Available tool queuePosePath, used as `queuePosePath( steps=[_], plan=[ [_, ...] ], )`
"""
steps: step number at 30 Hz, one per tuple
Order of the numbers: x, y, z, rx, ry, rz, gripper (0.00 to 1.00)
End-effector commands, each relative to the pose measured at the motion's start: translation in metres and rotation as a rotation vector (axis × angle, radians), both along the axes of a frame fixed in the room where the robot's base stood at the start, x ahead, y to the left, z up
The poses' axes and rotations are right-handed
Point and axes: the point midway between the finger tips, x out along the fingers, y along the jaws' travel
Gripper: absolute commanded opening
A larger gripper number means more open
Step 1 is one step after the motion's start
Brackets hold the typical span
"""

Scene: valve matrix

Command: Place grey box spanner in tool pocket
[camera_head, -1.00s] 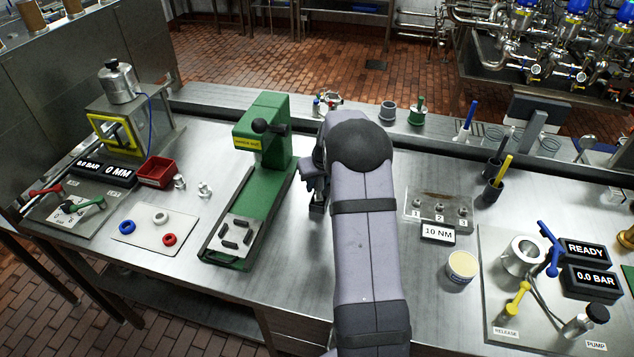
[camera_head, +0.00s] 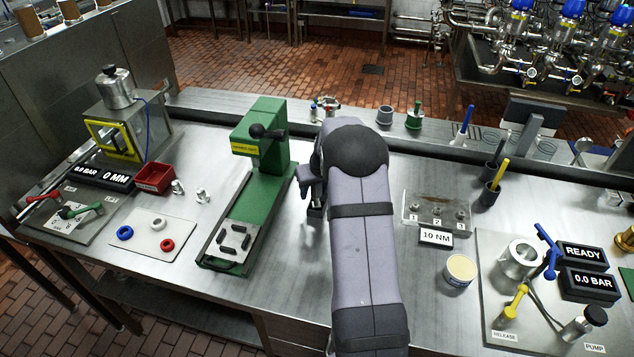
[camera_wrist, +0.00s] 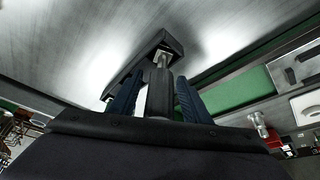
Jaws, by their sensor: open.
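In the wrist view, my gripper (camera_wrist: 157,88) is open, with one dark blue finger on each side of a grey upright cylinder, which looks like the box spanner (camera_wrist: 160,95). Gaps show between the fingers and the spanner. The spanner's narrower shiny end meets a dark rectangular block, which looks like the tool pocket (camera_wrist: 173,43), on the steel bench. How deep it sits in the pocket is hidden. In the head view, my gripper (camera_head: 315,200) is low over the bench, right of the green press, and my arm hides most of this spot.
The green press (camera_head: 262,150) stands close on the left. On the right are a plate with numbered bolts (camera_head: 436,212), a 10 NM display (camera_head: 436,237) and a round tub (camera_head: 459,271). A red tray (camera_head: 155,178) lies farther left.

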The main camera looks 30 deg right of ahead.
Motion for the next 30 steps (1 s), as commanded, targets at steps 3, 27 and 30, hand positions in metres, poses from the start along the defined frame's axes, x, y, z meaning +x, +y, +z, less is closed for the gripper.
queuePosePath(
  steps=[3, 27, 30],
  plan=[
    [-0.002, 0.000, 0.008, -0.002, -0.003, 0.001, 0.44],
    [-0.044, 0.007, 0.107, 0.000, -0.002, 0.000, 0.44],
    [-0.045, 0.008, 0.111, 0.000, -0.001, 0.000, 0.44]
  ],
)
